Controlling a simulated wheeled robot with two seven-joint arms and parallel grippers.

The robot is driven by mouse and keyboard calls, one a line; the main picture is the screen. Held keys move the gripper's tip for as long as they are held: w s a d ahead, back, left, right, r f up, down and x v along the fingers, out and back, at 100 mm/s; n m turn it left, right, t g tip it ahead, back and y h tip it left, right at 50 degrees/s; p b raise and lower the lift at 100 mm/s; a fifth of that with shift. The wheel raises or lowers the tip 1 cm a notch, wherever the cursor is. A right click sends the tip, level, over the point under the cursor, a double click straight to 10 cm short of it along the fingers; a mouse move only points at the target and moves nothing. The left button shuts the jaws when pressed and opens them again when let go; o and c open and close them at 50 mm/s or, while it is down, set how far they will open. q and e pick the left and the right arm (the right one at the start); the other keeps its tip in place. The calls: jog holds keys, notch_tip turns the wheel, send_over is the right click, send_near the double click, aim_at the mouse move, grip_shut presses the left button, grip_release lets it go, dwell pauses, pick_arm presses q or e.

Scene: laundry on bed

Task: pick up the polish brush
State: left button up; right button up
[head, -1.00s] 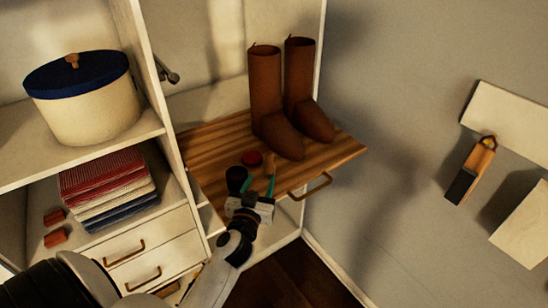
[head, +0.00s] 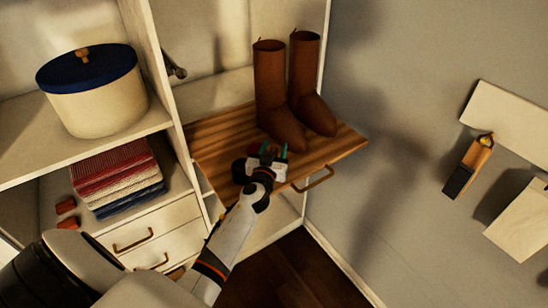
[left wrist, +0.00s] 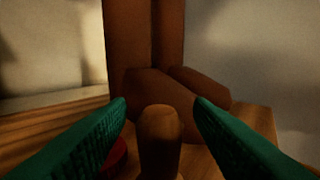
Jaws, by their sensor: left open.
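The polish brush shows in the left wrist view as a rounded brown wooden handle (left wrist: 160,138), standing up between my fingers. Its lower part is cut off by the frame, and in the head view it is mostly hidden by my gripper. My left gripper (head: 271,151) is open over the wooden pull-out shelf (head: 220,135), in front of the boots. Its green fingers (left wrist: 160,108) stand on either side of the handle, with a visible gap on each side. My right gripper is in neither view.
Two tall brown boots (head: 270,85) stand just behind the brush. A red tin (left wrist: 116,155) lies just left of the handle. A shelf upright (head: 160,90) borders the left side, with folded cloths (head: 115,175) beyond. The shelf's right end is clear.

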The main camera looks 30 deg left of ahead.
pick_arm(q)
grip_shut()
dwell(0.3)
notch_tip(320, 180, up, 9)
jog(key=shift+f+p, duration=0.1)
jog(key=shift+p, duration=1.15)
jog(key=shift+r, duration=0.65)
